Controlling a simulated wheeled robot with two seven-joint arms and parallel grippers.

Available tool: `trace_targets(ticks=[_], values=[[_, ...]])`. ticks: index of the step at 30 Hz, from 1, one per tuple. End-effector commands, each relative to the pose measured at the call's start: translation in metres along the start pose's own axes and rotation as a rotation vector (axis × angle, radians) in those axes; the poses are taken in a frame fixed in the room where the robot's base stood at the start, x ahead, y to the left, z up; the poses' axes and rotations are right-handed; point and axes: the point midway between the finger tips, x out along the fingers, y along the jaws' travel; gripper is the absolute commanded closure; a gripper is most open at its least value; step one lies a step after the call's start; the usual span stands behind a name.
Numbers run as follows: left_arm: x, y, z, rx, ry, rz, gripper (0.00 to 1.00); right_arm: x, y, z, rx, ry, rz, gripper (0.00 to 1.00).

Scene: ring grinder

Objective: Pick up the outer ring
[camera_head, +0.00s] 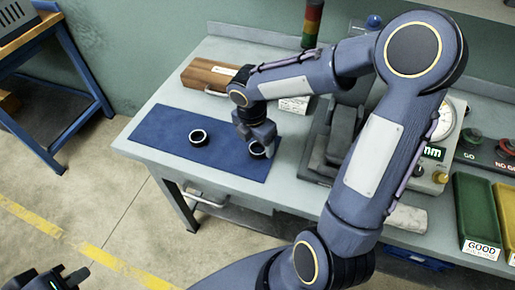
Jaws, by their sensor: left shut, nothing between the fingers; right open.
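Two dark rings with pale inner edges lie on a blue mat (165,146) on the workbench. One ring (190,138) lies in the mat's middle, clear of both grippers. The other ring (257,153) is near the mat's right end, partly hidden by my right gripper. I cannot tell which is the outer ring. My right gripper (257,143) points down, open, right at the right-hand ring; whether its fingers touch the ring I cannot tell. My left gripper (68,278) is shut and empty at the bottom left, over the floor, far from the rings.
A wooden block (205,77) lies behind the mat. A grey fixture (345,140) and a dial gauge (447,120) stand to the right, partly behind my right arm. Green (473,210) and yellow (507,205) bins stand at the right. The mat's left part is clear.

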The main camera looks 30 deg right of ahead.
Motion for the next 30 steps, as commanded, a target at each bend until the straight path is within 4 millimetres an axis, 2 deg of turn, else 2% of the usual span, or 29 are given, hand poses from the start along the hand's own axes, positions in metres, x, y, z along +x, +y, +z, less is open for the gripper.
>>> trace_targets(ticks=[4,12,23,24,30], values=[[0.001,0.000,0.000,0.000,0.000,0.000,1.00,0.017,0.000,0.000,0.000,0.000,-0.001,0.27],[0.001,0.000,0.000,0.000,0.000,0.000,1.00,0.019,0.000,0.000,0.001,-0.001,0.001,0.29],[0.001,0.000,0.000,0.000,0.000,0.000,1.00,0.018,0.000,0.000,0.001,-0.001,0.001,0.76],[0.001,0.000,0.000,0.000,0.000,0.000,1.00,0.018,0.000,0.000,0.001,-0.001,0.002,0.79],[0.001,0.000,0.000,0.000,0.000,0.000,1.00,0.018,0.000,0.000,0.001,-0.001,0.002,0.79]])
